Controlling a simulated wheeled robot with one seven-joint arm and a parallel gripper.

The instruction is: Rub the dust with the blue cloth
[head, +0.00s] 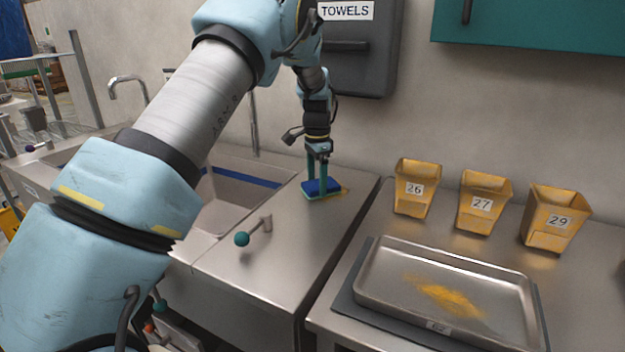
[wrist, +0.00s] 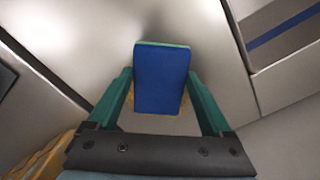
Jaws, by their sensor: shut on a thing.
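The blue cloth (head: 326,188) is a thick folded pad with a teal edge, at the right end of the sink counter. My gripper (head: 317,178) points down with its green fingers on either side of the cloth and is shut on it. In the wrist view the cloth (wrist: 160,78) is a blue rectangle between the two fingers. A yellow edge shows beneath it; whether the cloth is clear of the surface is hard to tell. The dust (head: 445,297) is a yellow-orange smear on the floor of a shallow metal tray (head: 381,291) on the right bench.
Yellow bins marked 26 (head: 416,205), 27 (head: 484,222) and 29 (head: 555,236) stand behind the tray. A teal-knobbed lever (head: 242,239) rises from the counter. A sink (head: 232,200) lies left of the cloth. A grey towel dispenser (head: 365,62) hangs above.

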